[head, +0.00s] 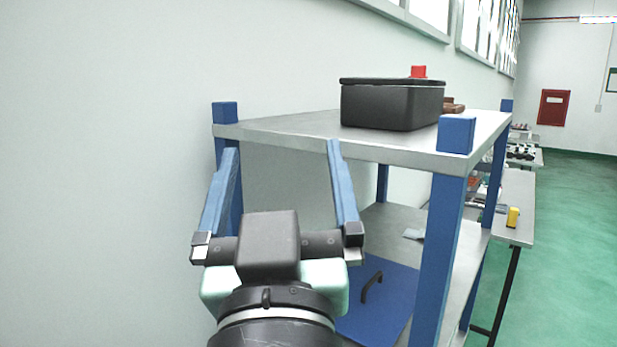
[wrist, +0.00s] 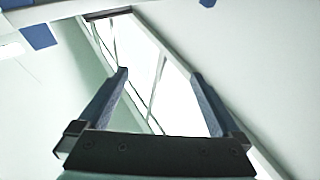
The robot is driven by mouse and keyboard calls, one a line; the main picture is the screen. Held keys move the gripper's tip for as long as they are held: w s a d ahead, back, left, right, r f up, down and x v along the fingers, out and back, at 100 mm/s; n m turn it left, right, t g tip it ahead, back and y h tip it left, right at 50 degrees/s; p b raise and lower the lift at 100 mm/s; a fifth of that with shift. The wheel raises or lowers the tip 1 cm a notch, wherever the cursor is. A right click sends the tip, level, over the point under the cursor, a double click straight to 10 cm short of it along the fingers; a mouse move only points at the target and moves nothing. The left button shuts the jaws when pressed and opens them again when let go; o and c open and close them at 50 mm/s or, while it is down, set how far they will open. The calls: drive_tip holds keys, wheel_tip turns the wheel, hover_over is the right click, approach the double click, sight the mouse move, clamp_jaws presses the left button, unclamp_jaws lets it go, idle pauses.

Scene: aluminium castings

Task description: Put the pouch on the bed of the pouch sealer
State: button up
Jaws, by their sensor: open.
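My gripper (head: 283,147) is open and empty, its two blue fingers pointing up in front of the shelf rack; they also show in the wrist view (wrist: 160,73) against the wall and window. No pouch or sealer shows in the wrist view.
A blue post (head: 440,250) stands right of my gripper. A bench with a yellow item (head: 513,217) is beyond; green floor at right is clear.

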drive_tip(key=s+d+r+m+t+h, duration=0.1)
drive_tip(key=s+d+r+t, duration=0.1)
drive_tip(key=s+r+t, duration=0.2)
drive_tip(key=s+r, duration=0.3)
drive_tip(key=r, duration=0.2)
drive_tip(key=shift+m, duration=0.4)
drive_tip(key=shift+d+r, duration=0.1)
